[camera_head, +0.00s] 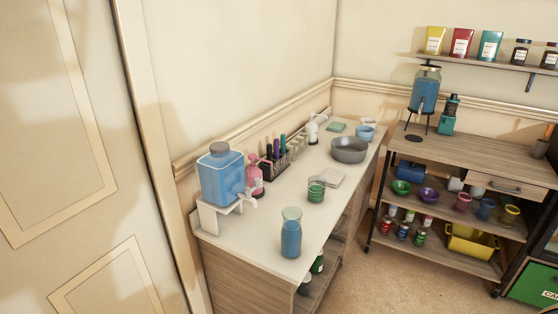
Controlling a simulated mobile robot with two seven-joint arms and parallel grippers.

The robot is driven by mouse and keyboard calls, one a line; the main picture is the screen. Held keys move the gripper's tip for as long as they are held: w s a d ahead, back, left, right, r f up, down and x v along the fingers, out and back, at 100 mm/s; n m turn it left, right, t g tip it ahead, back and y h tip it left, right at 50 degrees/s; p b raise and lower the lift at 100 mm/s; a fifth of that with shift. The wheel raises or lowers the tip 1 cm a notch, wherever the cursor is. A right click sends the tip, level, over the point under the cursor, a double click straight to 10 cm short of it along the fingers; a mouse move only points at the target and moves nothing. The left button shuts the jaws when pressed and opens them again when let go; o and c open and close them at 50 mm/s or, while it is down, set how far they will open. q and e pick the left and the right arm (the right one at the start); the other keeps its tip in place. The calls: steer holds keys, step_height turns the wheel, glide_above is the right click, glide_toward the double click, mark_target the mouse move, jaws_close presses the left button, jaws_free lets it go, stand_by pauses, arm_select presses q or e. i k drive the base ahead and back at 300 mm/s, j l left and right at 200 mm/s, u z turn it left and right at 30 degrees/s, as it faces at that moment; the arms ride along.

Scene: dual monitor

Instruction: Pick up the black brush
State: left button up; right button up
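A dark rack (272,168) stands against the wall on the long white counter (265,226). It holds several upright slim items, among them a black one (269,152), a purple one (276,148) and a teal one (283,143). The black one may be the black brush, but it is too small to tell. A brown cup (540,148) at the right edge also holds thin sticks, too small to identify. Neither of my grippers is in view.
A blue water dispenser (222,175), pink bottle (254,178), blue glass (291,235), green jar (316,190) and grey bowl (349,149) stand on the counter. A shelf cart (470,160) is at right. Carpet floor (385,280) is clear in front.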

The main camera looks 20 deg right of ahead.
mark_target(270, 145)
steer(key=i+l, duration=0.15)
steer(key=l, duration=0.25)
steer(key=i+l, duration=0.2)
steer(key=l, duration=0.2)
steer(key=i+l, duration=0.15)
steer(key=l, duration=0.2)
steer(key=i+l, duration=0.15)
steer(key=l, duration=0.25)
steer(key=i+l, duration=0.2)
steer(key=l, duration=0.2)
steer(key=i+l, duration=0.15)
steer(key=l, duration=0.25)
steer(key=i+l, duration=0.15)
steer(key=l, duration=0.2)
steer(key=i+l, duration=0.2)
steer(key=l, duration=0.2)
